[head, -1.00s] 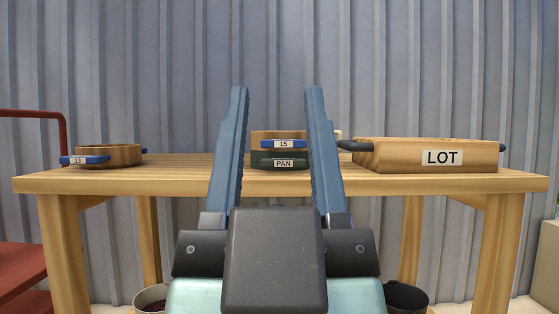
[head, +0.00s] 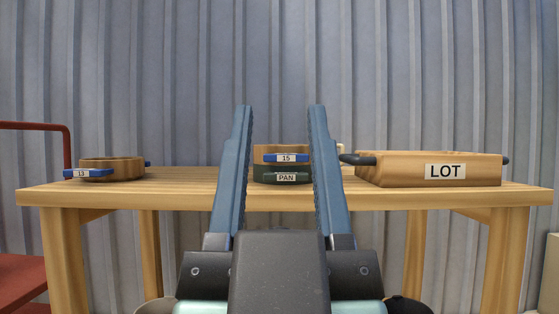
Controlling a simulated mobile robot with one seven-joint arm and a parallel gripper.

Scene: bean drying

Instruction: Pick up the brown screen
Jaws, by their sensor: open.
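Two brown wooden round screens with blue handles show in the head view. The brown screen labelled 15 (head: 281,150) sits on top of a dark green pan labelled PAN (head: 282,175), on the table near the middle. Another brown screen, labelled 13 (head: 112,168), stands on the table at the left. My gripper (head: 279,107) is open, pointing away from me, with its two blue fingers upright in the picture. The screen 15 and the pan show in the gap between the fingers, beyond them. Nothing is between the fingers in their grip.
A wooden table (head: 215,190) carries these things. A wooden box labelled LOT (head: 430,168) with dark handles stands at the right of the stack. A red metal frame (head: 40,127) stands at the far left. A grey corrugated wall (head: 420,70) closes off the back.

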